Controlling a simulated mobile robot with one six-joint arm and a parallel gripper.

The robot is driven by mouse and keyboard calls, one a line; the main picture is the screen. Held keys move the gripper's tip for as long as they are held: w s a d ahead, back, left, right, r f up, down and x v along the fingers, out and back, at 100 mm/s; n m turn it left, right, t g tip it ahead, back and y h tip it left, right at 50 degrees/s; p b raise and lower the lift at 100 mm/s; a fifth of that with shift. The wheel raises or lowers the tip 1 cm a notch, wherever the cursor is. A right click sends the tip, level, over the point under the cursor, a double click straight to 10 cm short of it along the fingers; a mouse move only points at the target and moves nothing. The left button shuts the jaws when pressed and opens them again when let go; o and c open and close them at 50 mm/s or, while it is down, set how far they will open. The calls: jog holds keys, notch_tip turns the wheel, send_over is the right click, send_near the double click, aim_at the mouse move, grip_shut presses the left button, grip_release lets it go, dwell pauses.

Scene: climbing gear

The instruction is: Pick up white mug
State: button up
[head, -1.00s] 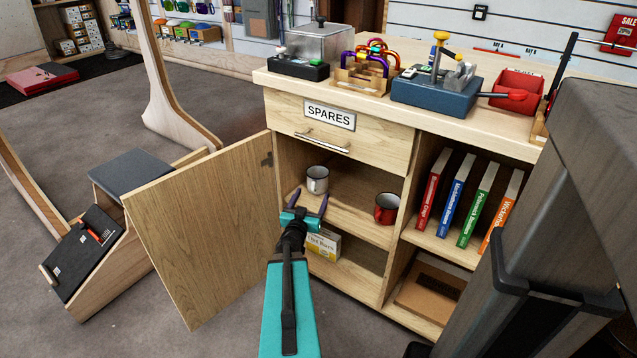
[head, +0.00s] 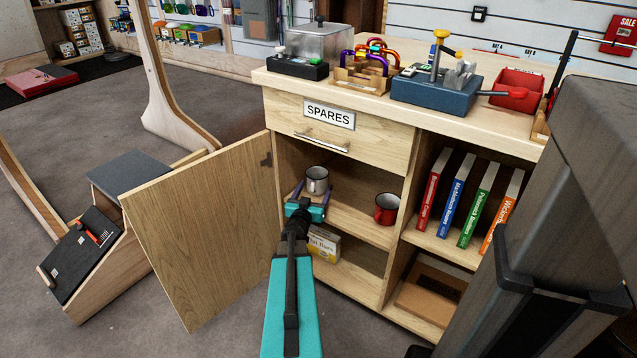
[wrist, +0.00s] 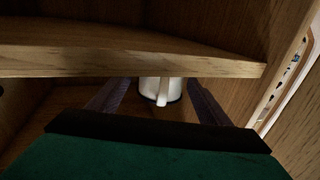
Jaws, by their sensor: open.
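The white mug (head: 317,179) stands upright on the upper shelf inside the open cabinet, toward its left side. It also shows in the wrist view (wrist: 160,90), with its handle toward me and its top hidden by a wooden board. My gripper (head: 313,192) is open at the shelf, just in front of the mug in the head view. In the wrist view the two fingers (wrist: 158,100) reach forward on either side of the mug's line, with visible gaps. I cannot tell how far the fingertips reach past its near side.
A red mug (head: 387,208) stands on the same shelf to the right. The cabinet door (head: 200,230) is open on the left. A carton (head: 324,244) lies below. In the wrist view a wooden board (wrist: 130,62) crosses above the fingers.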

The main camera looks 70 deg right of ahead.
aim_at(321, 172)
jog(key=shift+w+d+r+b, duration=0.15)
jog(key=shift+d+b, duration=0.3)
jog(key=shift+d, duration=0.85)
jog(key=shift+w+d+r+b, duration=0.1)
jog(key=shift+d+b, duration=0.3)
jog(key=shift+d, duration=0.85)
jog(key=c, duration=0.9)
jog(key=shift+r, duration=0.1)
jog(key=shift+s+a+r+p, duration=0.15)
jog(key=shift+r+p, duration=0.15)
jog(key=shift+p, duration=0.15)
notch_tip(321, 172, up, 11)
jog(key=p, duration=0.5)
jog(key=s+a+b, duration=0.1)
jog(key=s+a, duration=0.1)
jog(key=s, duration=0.7)
jog(key=s+a+b, duration=0.1)
jog(key=s+a, duration=0.1)
jog(key=s, duration=0.8)
jog(key=shift+a+f, duration=0.2)
jog(key=shift+a, duration=0.1)
